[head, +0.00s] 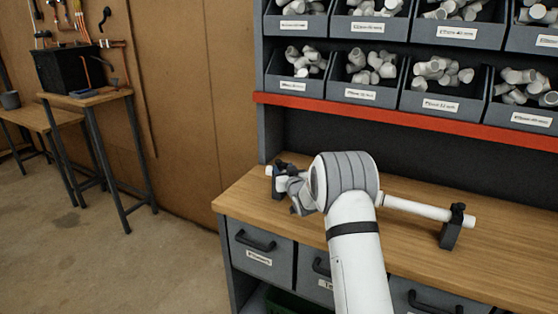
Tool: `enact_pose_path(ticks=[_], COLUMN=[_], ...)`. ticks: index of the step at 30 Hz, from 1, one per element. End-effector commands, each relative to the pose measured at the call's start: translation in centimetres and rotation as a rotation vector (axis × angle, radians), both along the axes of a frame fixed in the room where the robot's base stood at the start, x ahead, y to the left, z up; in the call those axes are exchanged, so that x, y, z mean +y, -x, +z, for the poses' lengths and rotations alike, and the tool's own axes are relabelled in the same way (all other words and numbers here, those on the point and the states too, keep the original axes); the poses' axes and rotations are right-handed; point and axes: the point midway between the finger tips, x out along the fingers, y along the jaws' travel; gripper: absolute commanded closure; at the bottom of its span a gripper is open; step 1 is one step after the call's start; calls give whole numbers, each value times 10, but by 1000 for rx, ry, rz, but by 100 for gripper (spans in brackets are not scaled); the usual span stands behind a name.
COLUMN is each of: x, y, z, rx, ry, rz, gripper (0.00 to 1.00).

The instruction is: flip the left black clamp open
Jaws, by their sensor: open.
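A white pipe (415,207) lies across the wooden workbench, held near its right end by a black clamp (451,230) whose top passes over the pipe. The left black clamp (276,182) is at the pipe's left end, at the back left of the bench. Only dark parts of it show, and I cannot tell whether its top is closed or open. My gripper (288,182) is open, close beside the left clamp on its right. I cannot tell whether they touch. My arm hides the middle of the pipe.
The workbench (500,260) has free wood at right and front. Behind it, grey bins (372,92) of white fittings stand above a red shelf edge (400,120). Drawers (262,254) are below. At the far left, a side table (90,98) carries a black box (68,70).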

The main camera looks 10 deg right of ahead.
Motion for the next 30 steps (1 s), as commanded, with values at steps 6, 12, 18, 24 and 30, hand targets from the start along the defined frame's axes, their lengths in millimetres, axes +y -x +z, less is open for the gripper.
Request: enact_pose_path(ticks=[6, 12, 18, 24, 30], x=[6, 9, 10, 10, 10], y=[-31, -55, -67, -68, -68], z=[2, 1, 1, 0, 0], rx=[1, 2, 2, 3, 3], ry=[0, 0, 0, 0, 0], rz=[0, -1, -2, -2, -3], gripper=[56, 56, 56, 56, 64])
